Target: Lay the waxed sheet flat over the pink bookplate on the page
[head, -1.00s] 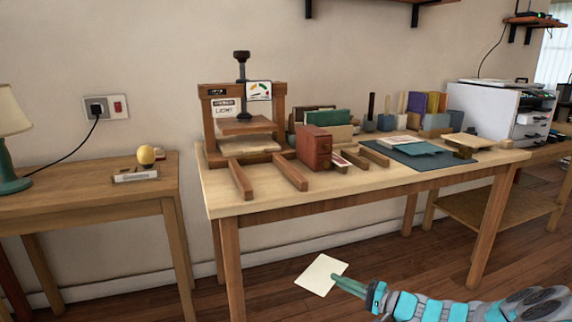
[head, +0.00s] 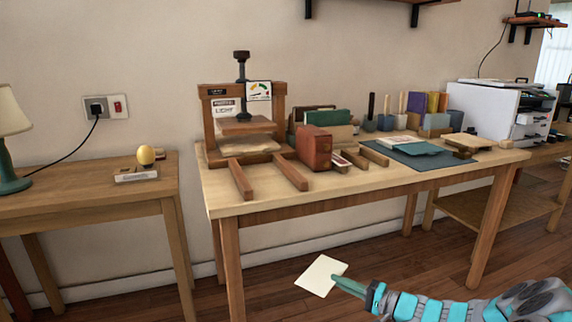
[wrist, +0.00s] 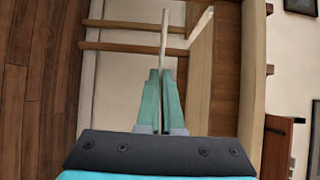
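My gripper (head: 340,279) is shut on a pale cream sheet (head: 318,275), likely the waxed sheet. It holds the sheet by one edge, in front of the workbench and below its top. In the wrist view the sheet (wrist: 164,40) shows edge-on as a thin strip between the green fingers (wrist: 158,100). On the bench, a dark blue mat (head: 465,157) carries a teal flat item (head: 420,149) and a pale flat piece (head: 396,140). I cannot make out the pink bookplate or its page from here.
The wooden bench (head: 345,184) stands against the wall. A screw press (head: 240,125) is at its left, with two wooden bars jutting forward. A reddish-brown block (head: 314,149) stands beside it. A side table (head: 75,195) is at left. The floor before the bench looks clear.

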